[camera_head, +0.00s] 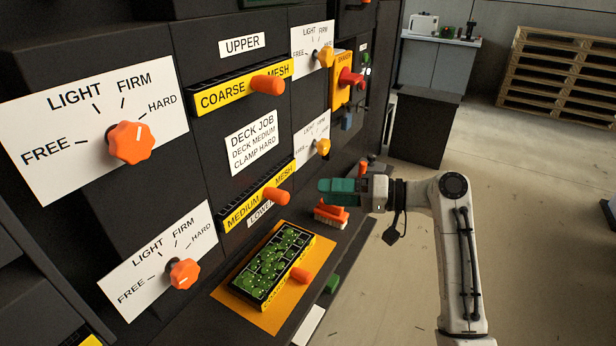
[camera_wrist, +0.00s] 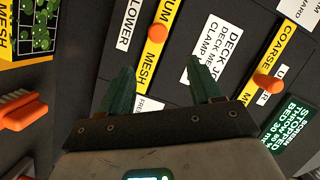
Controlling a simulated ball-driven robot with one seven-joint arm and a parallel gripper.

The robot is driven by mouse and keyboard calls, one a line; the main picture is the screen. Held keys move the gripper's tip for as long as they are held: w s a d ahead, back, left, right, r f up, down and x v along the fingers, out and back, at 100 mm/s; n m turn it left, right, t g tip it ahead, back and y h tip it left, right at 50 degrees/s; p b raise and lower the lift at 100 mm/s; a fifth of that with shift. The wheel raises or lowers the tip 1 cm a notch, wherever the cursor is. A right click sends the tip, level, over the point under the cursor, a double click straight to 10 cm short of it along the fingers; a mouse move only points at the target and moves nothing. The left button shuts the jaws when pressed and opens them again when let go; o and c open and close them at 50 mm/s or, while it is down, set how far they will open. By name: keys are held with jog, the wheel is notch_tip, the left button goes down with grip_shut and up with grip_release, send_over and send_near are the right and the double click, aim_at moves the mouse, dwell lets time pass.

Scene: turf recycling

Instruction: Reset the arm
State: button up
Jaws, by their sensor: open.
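My gripper (camera_head: 338,191) is in front of the dark panel in the head view, above the orange brush, with its teal fingers pointing left at the panel. In the wrist view its two green fingers (camera_wrist: 162,88) are spread apart with nothing between them. My arm is bent, with the elbow to the right of the gripper over open floor. The gripper appears apart from the panel.
The panel carries the coarse mesh (camera_head: 222,97), the medium mesh (camera_head: 244,209), and orange knobs (camera_head: 131,142). A screen with green bits (camera_head: 268,265) lies on an orange mat (camera_head: 232,288). The brush (camera_head: 331,214) is beside it. Pallets (camera_head: 560,75) stand at back right; floor is clear.

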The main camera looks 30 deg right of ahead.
jog(key=s+a+f+g+h, duration=0.35)
jog(key=s+f, duration=0.25)
jog(key=f, duration=0.4)
jog(key=s+a+f+g+h, duration=0.2)
jog(key=s+a+f, duration=0.4)
jog(key=f, duration=0.4)
jog(key=s+d+f+g+h, duration=0.1)
jog(key=s+h, duration=0.1)
jog(key=s, duration=0.6)
jog(key=s+d+f+n+g+h+p, duration=0.1)
jog(key=s+d+f+g+h, duration=0.1)
jog(key=s, duration=0.5)
jog(key=s+d+f+n+g+h, duration=0.1)
jog(key=s+d+f+h, duration=0.1)
jog(key=s, duration=0.6)
jog(key=shift+s+d+g+h, duration=0.15)
jog(key=shift+s+g+h, duration=0.2)
jog(key=shift+h, duration=0.2)
jog(key=shift+w, duration=0.1)
